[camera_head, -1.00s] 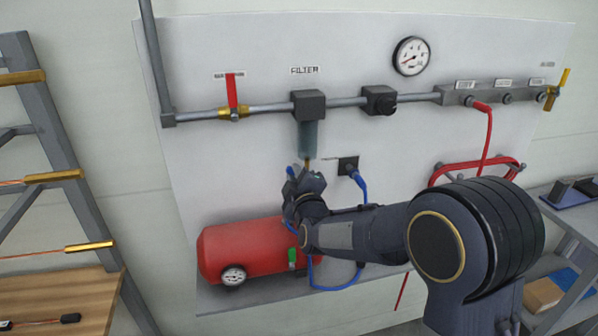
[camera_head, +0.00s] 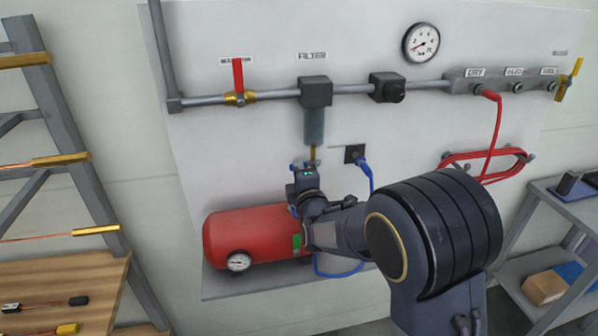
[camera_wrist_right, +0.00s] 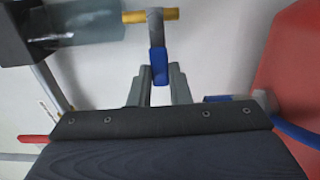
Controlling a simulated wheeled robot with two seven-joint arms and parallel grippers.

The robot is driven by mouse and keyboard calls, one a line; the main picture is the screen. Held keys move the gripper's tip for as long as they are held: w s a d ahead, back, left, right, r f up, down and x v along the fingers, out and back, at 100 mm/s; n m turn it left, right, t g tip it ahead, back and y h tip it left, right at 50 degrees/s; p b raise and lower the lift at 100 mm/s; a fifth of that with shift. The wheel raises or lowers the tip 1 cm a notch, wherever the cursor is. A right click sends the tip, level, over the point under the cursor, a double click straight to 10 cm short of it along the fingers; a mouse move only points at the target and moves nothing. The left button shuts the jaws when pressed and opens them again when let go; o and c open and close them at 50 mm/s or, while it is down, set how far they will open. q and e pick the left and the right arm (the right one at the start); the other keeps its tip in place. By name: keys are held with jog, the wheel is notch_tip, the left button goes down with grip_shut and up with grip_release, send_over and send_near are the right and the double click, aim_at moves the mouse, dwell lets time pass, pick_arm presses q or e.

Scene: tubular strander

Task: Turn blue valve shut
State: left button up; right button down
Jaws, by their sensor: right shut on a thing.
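The blue valve handle (camera_wrist_right: 157,62) hangs below a brass fitting (camera_wrist_right: 150,16) in the right wrist view. The fitting joins the bottom of the clear filter bowl (camera_wrist_right: 88,20). In the head view the bowl (camera_head: 314,127) hangs under the filter block, with the brass drain (camera_head: 313,153) below it. My right gripper (camera_head: 304,167) is just under this drain, mostly hiding the handle. In the wrist view the two fingers (camera_wrist_right: 160,80) are shut on the handle's lower end. My left gripper is not in view.
A red tank (camera_head: 255,237) sits close below and left of my right gripper. A blue hose (camera_head: 365,180) hangs from a wall socket (camera_head: 355,154) to its right. A pipe with a red-handled valve (camera_head: 238,76) runs above. A ladder-like rack (camera_head: 80,170) stands left.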

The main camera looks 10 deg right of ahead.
jog(key=c, duration=1.3)
grip_release()
jog(key=shift+c, duration=0.2)
